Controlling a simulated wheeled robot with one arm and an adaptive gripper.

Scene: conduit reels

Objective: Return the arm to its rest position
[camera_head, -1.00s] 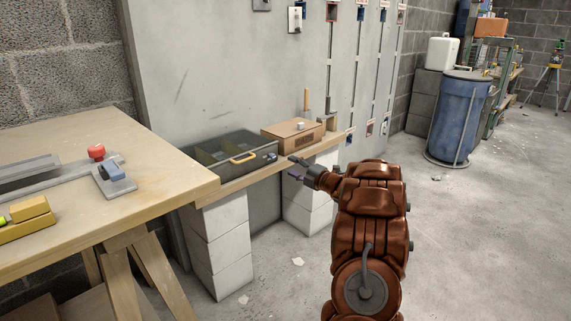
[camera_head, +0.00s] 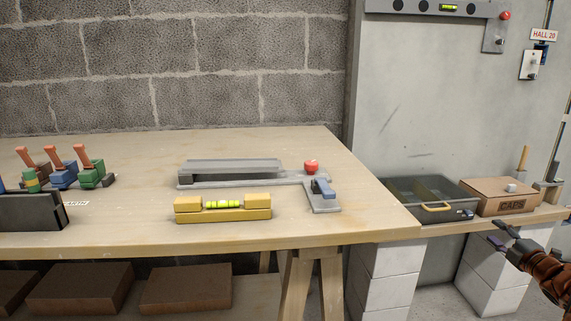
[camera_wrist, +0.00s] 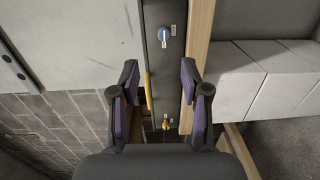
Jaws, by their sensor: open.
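My gripper (camera_head: 502,236) shows at the right edge of the head view, on the end of my copper-coloured arm. It is in front of the low shelf. In the wrist view my gripper (camera_wrist: 159,76) has its two dark fingers with purple pads spread apart. Nothing is held between them. Beyond the fingers are a dark panel (camera_wrist: 163,75) with a blue knob (camera_wrist: 165,34) and a wooden edge (camera_wrist: 199,45). I cannot tell how far off these are. Most of my arm is outside the head view.
A workbench (camera_head: 110,236) holds a yellow level (camera_head: 222,208) and a grey fixture with a red knob (camera_head: 311,167). White blocks (camera_head: 386,280) support the shelf.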

